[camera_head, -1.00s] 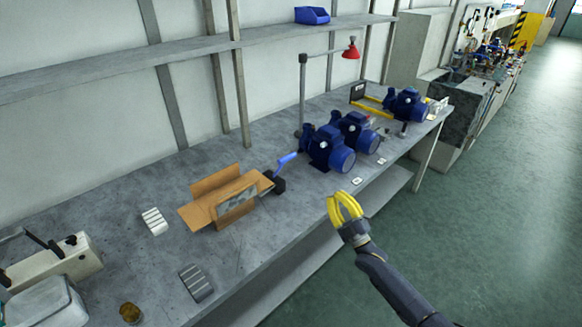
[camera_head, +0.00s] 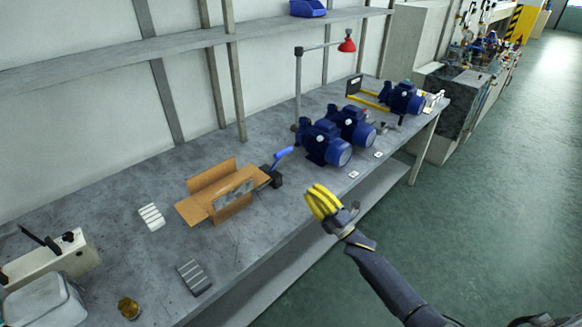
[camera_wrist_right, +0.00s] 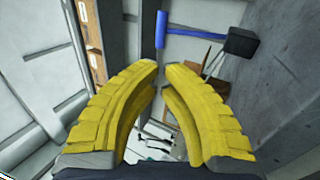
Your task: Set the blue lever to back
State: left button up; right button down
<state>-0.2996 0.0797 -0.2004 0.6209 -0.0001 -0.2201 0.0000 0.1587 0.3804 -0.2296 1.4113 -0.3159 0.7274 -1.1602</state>
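The blue lever (camera_head: 283,156) stands on the bench just right of the open cardboard box, with its handle slanting up to the right over a black base (camera_head: 277,181). In the right wrist view the blue handle (camera_wrist_right: 161,30) shows beyond my fingertips, joined by a rod to the black base (camera_wrist_right: 241,41). My right gripper (camera_head: 318,198), with yellow fingers, is off the bench's front edge, to the lower right of the lever and apart from it. Its fingertips (camera_wrist_right: 161,68) are nearly together with nothing held between them. My left gripper is not in view.
The open cardboard box (camera_head: 197,210) is left of the lever. Blue pumps (camera_head: 327,143) stand to its right. A red lamp (camera_head: 347,43) hangs from a post behind them. A shelf (camera_head: 190,42) runs above the bench. The floor (camera_head: 465,220) in front is clear.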

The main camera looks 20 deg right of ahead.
aim_at(276, 162)
jog(key=x, duration=1.3)
jog(key=shift+w+a+r, duration=0.15)
jog(key=shift+w+r, duration=0.1)
jog(key=shift+w, duration=0.05)
jog(key=shift+a+r, duration=0.1)
